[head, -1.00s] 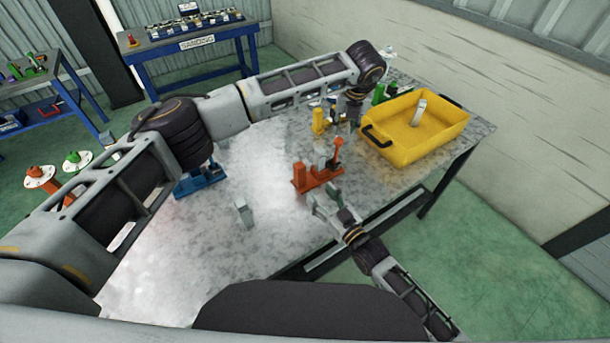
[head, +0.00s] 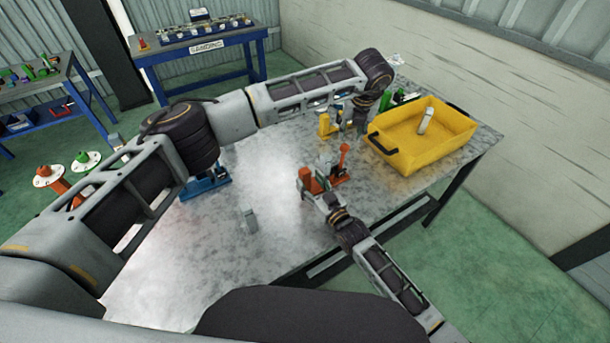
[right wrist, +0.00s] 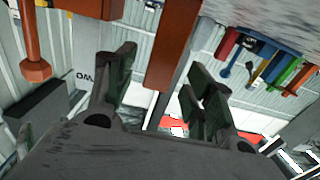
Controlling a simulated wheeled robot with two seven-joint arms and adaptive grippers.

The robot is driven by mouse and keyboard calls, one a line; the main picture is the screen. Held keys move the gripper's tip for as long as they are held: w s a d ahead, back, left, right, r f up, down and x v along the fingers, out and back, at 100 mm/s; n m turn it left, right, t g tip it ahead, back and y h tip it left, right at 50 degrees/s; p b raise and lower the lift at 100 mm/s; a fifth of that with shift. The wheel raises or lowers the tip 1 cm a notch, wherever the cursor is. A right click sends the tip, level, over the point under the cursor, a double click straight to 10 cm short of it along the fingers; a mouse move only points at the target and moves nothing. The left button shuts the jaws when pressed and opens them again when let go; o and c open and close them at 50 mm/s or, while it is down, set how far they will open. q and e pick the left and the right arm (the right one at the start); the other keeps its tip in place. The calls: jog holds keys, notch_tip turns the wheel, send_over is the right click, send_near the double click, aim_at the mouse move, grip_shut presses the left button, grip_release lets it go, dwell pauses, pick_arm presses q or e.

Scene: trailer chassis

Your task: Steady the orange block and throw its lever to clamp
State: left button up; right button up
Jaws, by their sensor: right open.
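The orange block (head: 322,182) stands on the metal table, with an upright post on its left and a lever (head: 344,156) standing up on its right. A grey piece sits between them. In the right wrist view the orange post (right wrist: 172,45) lies between the fingers of my right gripper (right wrist: 160,82), which is open. In the head view my right gripper (head: 312,194) is at the post; contact cannot be told. My left gripper (head: 360,126) hangs beyond the block, above the table beside a yellow block (head: 325,124). Its fingers are too small to judge.
A yellow bin (head: 425,150) with a grey piece inside stands right of the orange block. A blue block (head: 207,186) is partly under my left arm. Green blocks (head: 390,99) are behind the bin.

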aim_at(307, 178)
jog(key=shift+x, duration=1.95)
